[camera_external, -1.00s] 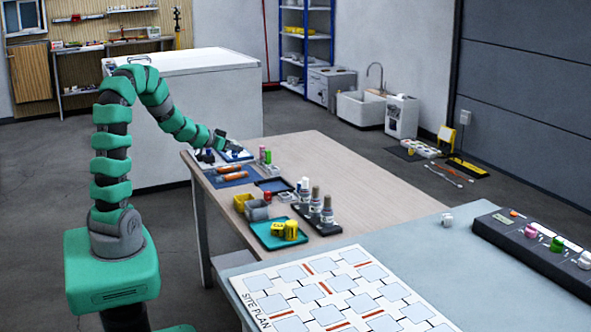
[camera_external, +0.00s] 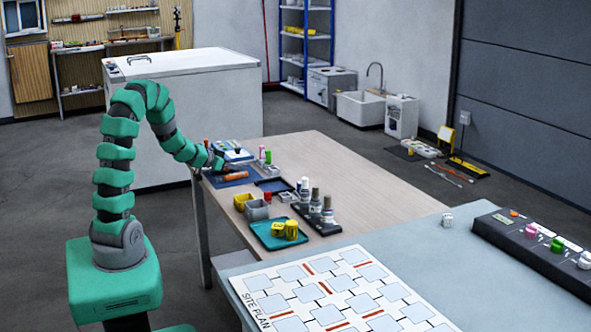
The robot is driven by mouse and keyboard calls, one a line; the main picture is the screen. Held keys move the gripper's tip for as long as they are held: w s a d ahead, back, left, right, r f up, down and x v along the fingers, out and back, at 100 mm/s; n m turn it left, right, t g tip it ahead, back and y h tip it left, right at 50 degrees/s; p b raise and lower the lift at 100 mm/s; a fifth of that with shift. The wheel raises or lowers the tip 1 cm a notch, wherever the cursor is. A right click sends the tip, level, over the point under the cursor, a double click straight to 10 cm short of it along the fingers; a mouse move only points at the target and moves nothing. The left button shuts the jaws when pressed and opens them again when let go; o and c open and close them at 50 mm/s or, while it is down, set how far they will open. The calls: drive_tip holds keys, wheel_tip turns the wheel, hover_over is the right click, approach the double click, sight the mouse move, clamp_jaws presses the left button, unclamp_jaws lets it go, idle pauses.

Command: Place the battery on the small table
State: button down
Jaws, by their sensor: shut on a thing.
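My gripper (camera_external: 216,163) is at the left far end of the wooden table (camera_external: 345,180), over the blue mat's left edge. It is shut on what looks like an orange cylinder (camera_external: 206,143), mostly hidden, with one end showing above the wrist. A second orange cylinder (camera_external: 235,176) lies on the blue mat (camera_external: 242,181) just right of my gripper. I cannot tell surely whether the orange cylinders are batteries. A blue-grey table (camera_external: 420,245) with a site plan stands in front; which table is the small one is unclear.
A teal tray (camera_external: 262,237) with yellow cylinders, yellow and grey bins (camera_external: 257,210), a black rack of bottles (camera_external: 322,226) and a dark tray (camera_external: 272,185) line the wooden table's left side. Its right side is clear. A white chest (camera_external: 200,85) stands behind.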

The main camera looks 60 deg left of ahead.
drive_tip(key=shift+f, duration=0.1)
drive_tip(key=c, duration=1.2)
unclamp_jaws()
drive_tip(key=shift+c, duration=0.2)
drive_tip(key=shift+s+r, duration=0.15)
drive_tip(key=shift+r, duration=0.1)
drive_tip(key=p+v, duration=0.1)
drive_tip(key=v, duration=0.4)
drive_tip(key=shift+s+r, duration=0.15)
drive_tip(key=shift+s, duration=0.05)
drive_tip(key=shift+s+d+r+b, duration=0.15)
drive_tip(key=shift+s+b, duration=0.65)
drive_tip(key=shift+b, duration=0.2)
drive_tip(key=shift+b+v, duration=1.65)
drive_tip(key=shift+v, duration=0.65)
